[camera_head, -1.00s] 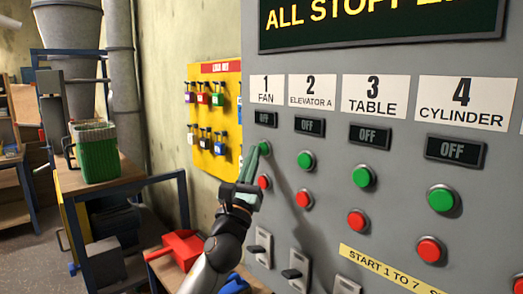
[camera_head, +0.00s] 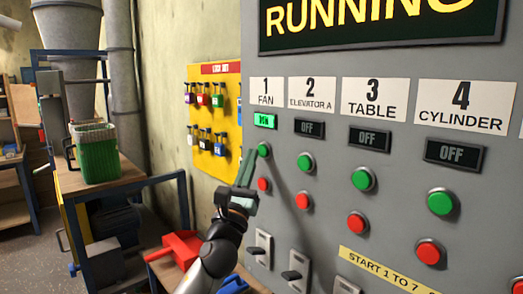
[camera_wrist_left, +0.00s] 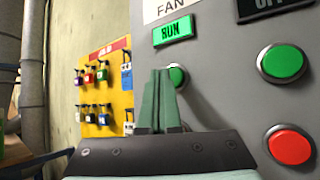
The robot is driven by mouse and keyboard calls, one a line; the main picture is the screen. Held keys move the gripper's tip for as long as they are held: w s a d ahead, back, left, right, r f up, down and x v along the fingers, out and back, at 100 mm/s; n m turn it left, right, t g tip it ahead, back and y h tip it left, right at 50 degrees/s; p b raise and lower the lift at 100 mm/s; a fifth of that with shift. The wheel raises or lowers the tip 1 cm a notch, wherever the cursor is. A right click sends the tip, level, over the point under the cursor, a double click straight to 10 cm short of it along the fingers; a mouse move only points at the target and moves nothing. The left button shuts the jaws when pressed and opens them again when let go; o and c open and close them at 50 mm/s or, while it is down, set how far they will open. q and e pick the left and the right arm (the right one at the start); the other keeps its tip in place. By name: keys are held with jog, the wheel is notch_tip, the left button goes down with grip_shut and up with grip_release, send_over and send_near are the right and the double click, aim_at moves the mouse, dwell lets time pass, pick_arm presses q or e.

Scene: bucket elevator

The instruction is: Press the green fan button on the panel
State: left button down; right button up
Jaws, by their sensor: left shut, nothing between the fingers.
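The green fan button (camera_head: 264,150) sits on the grey panel (camera_head: 330,222) under the label "1 FAN". It also shows in the left wrist view (camera_wrist_left: 177,76), partly behind my fingers. The fan's indicator (camera_head: 265,121) is lit green and reads RUN in the left wrist view (camera_wrist_left: 173,34). The display (camera_head: 380,18) above reads RUNNING. My left gripper (camera_head: 249,158) is shut and empty, its fingertips just left of and slightly below the fan button, seemingly apart from it. My right gripper is not in view.
The fan's red button (camera_head: 264,184) is close below the green one. The elevator, table and cylinder indicators read OFF. A yellow lockout board (camera_head: 214,110) hangs on the wall left of the panel. A red box (camera_head: 180,247) lies below, near my left arm.

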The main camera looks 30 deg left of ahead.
pick_arm(q)
jog(key=shift+s, duration=0.2)
jog(key=shift+a, duration=0.1)
jog(key=s, duration=0.2)
jog(key=s+a+p, duration=0.1)
jog(key=s, duration=0.1)
jog(key=shift+s+a, duration=0.1)
jog(key=shift+s, duration=0.3)
dwell(0.7)
